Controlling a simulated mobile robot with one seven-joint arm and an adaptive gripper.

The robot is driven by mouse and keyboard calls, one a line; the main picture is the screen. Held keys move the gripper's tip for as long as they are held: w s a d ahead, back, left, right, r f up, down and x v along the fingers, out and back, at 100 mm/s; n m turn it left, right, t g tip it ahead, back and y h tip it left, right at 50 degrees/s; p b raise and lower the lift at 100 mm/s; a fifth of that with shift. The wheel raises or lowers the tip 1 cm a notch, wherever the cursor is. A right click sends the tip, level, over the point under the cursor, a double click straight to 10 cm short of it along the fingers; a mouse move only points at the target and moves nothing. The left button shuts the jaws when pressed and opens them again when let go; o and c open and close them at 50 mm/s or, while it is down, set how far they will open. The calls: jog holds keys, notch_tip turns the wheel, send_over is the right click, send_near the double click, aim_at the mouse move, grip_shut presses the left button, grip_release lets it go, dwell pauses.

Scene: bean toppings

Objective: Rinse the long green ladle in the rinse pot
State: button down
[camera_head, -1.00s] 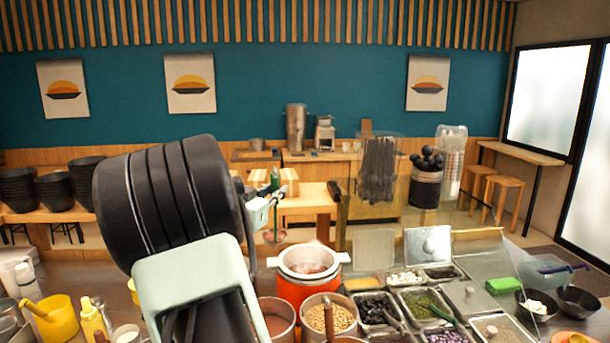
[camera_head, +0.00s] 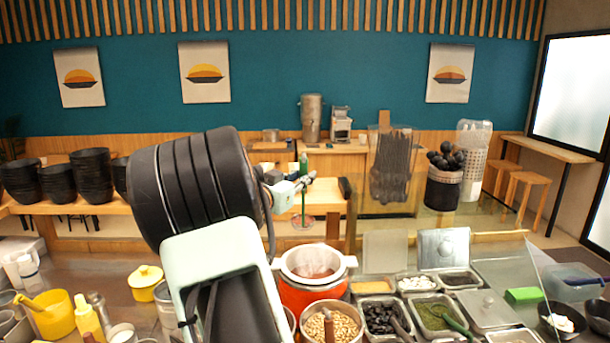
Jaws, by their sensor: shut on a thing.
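My gripper (camera_head: 301,184), at the end of my large dark arm, is shut on the long green ladle (camera_head: 303,166). The ladle hangs upright, its green handle passing through the fingers. Its bowl (camera_head: 302,222) is at the bottom, apart from anything below. In the picture the bowl is above and slightly left of an orange pot (camera_head: 300,297) with a white inner rim and reddish-brown contents. I cannot tell which vessel is the rinse pot. A steel pot (camera_head: 165,292) is partly hidden by my arm at lower left.
A pot of beans (camera_head: 331,325) and several steel topping pans (camera_head: 380,318) fill the counter to the right. A clear guard (camera_head: 545,285) stands at the far right. A yellow lidded pot (camera_head: 146,284), a yellow jug (camera_head: 58,318) and bottles (camera_head: 88,320) stand at left.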

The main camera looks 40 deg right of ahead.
jog(key=shift+f, duration=0.35)
jog(key=s+d+f+m+b, duration=0.4)
jog(key=s+f+m+b, duration=1.1)
jog(key=b, duration=0.7)
jog(key=shift+s+f, duration=0.35)
jog(key=shift+f, duration=0.15)
dwell(0.5)
jog(key=shift+b, duration=0.3)
jog(key=shift+r, duration=0.15)
dwell(0.6)
